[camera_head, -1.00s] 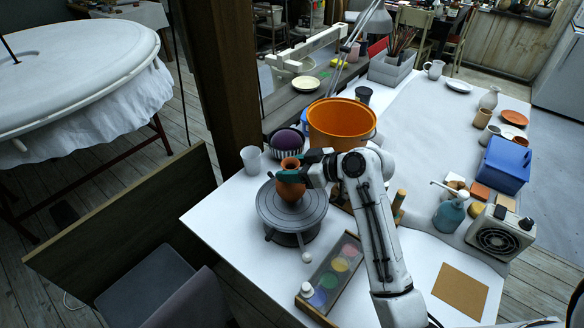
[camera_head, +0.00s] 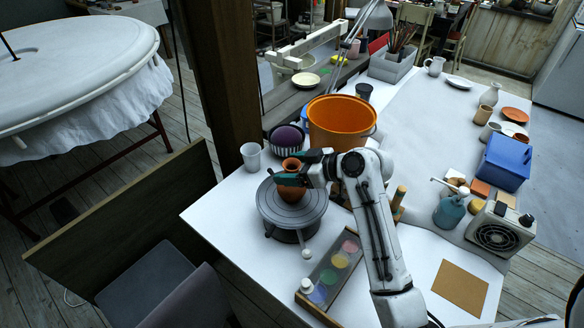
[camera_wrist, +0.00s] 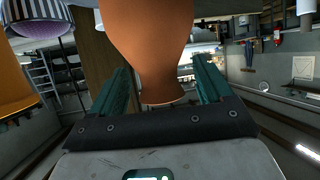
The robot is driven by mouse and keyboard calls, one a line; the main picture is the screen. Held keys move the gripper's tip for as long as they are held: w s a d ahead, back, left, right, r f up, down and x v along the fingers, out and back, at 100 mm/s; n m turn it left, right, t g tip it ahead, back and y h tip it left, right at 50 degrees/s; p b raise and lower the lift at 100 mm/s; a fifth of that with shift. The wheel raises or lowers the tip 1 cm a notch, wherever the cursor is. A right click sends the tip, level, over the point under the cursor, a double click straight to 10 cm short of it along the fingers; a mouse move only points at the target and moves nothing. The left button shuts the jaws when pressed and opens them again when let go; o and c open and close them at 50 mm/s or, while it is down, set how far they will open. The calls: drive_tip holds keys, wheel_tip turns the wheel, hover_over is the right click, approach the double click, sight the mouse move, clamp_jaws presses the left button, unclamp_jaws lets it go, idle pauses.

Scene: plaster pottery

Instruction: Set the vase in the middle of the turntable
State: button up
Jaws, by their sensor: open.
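The terracotta vase (camera_head: 290,192) stands on the grey turntable (camera_head: 274,214), at or close to its middle; the exact centring cannot be told. My gripper (camera_head: 302,169) has its teal fingers on either side of the vase below the rim. In the wrist view my gripper (camera_wrist: 162,88) is open, with the vase (camera_wrist: 145,35) between its fingers and gaps beside the narrow part. The vase's base is outside the wrist view.
An orange bucket (camera_head: 340,122) stands behind my gripper, near a striped bowl with a purple ball (camera_head: 287,138). A pale cup (camera_head: 251,156) is left of the turntable. A paint box (camera_head: 333,274) lies in front. The table's left edge is close.

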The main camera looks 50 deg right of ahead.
drive_tip(key=shift+r, duration=0.25)
drive_tip(key=shift+s+d+r, duration=0.1)
drive_tip(key=shift+s+r, duration=0.05)
drive_tip(key=shift+s, duration=0.05)
drive_tip(key=b+v, duration=0.1)
drive_tip(key=v, duration=1)
drive_tip(key=shift+s, duration=0.25)
drive_tip(key=shift+c, duration=0.4)
